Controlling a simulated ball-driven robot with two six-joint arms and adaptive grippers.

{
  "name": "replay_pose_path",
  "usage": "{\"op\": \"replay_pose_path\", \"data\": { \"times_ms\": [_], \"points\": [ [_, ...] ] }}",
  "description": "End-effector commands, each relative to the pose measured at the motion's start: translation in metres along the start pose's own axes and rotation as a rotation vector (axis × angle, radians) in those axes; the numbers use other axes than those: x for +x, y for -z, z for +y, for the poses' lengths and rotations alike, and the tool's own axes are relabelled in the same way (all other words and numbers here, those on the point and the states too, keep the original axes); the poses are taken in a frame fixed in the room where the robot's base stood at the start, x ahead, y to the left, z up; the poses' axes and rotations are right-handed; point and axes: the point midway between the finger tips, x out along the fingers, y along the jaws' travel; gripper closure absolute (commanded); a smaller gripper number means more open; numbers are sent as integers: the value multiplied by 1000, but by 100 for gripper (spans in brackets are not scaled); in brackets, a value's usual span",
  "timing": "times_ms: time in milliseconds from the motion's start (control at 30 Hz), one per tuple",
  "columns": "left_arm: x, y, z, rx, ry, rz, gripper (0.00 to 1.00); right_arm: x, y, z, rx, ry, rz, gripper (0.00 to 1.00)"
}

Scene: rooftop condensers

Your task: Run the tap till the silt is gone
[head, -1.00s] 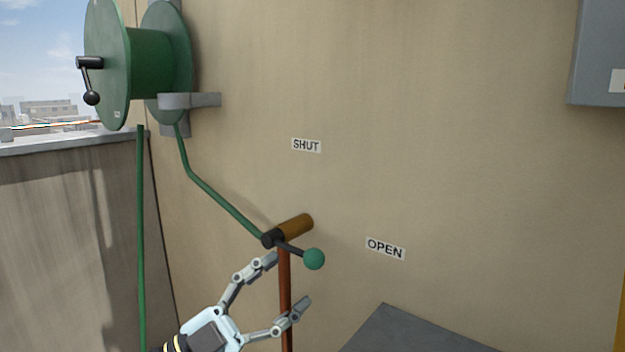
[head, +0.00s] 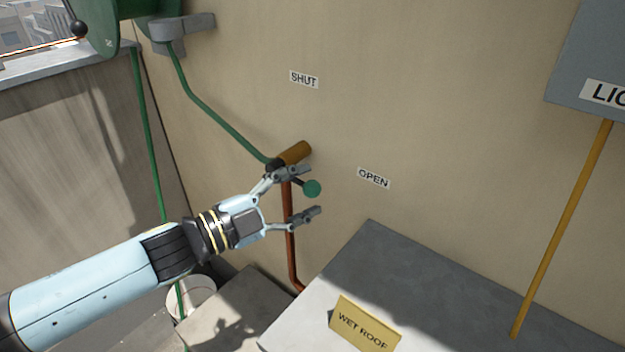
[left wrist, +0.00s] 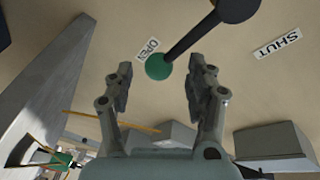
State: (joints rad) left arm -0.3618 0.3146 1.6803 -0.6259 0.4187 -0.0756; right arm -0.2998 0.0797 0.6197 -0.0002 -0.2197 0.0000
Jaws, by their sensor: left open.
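The tap has a brass body (head: 296,152) on the wall, above a copper pipe (head: 291,240). Its dark lever ends in a green ball knob (head: 312,188), on the side of the OPEN label (head: 374,178) rather than the SHUT label (head: 304,79). My left gripper (head: 303,193) is open at the lever's end. In the left wrist view the knob (left wrist: 158,66) shows between the fingertips (left wrist: 160,72), with gaps on both sides; how deep it sits is unclear. No water or silt is visible. My right gripper is out of view.
A green hose (head: 205,107) runs from the tap to the reel (head: 100,25). Another length hangs to a pale bucket (head: 192,295). A grey-topped block (head: 400,270) with a yellow WET ROOF sign (head: 364,325) stands below right. A grey box (head: 590,60) is at upper right.

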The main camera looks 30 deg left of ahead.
Motion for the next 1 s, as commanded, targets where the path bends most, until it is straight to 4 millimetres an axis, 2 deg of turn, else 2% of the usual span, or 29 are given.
{"op": "replay_pose_path", "data": {
  "times_ms": [67, 200, 500, 933, 1000],
  "points": [
    [13, 1, -2, 0, 3, 0, 44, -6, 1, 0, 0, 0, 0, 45],
    [24, 0, -1, -1, 1, -1, 44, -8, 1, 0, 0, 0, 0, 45],
    [27, 0, 0, 0, -1, 0, 44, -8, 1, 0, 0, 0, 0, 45],
    [26, 0, 0, 0, -1, -1, 99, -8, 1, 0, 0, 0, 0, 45],
    [26, 0, 1, -1, -1, -1, 100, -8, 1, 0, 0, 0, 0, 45]
  ]
}}
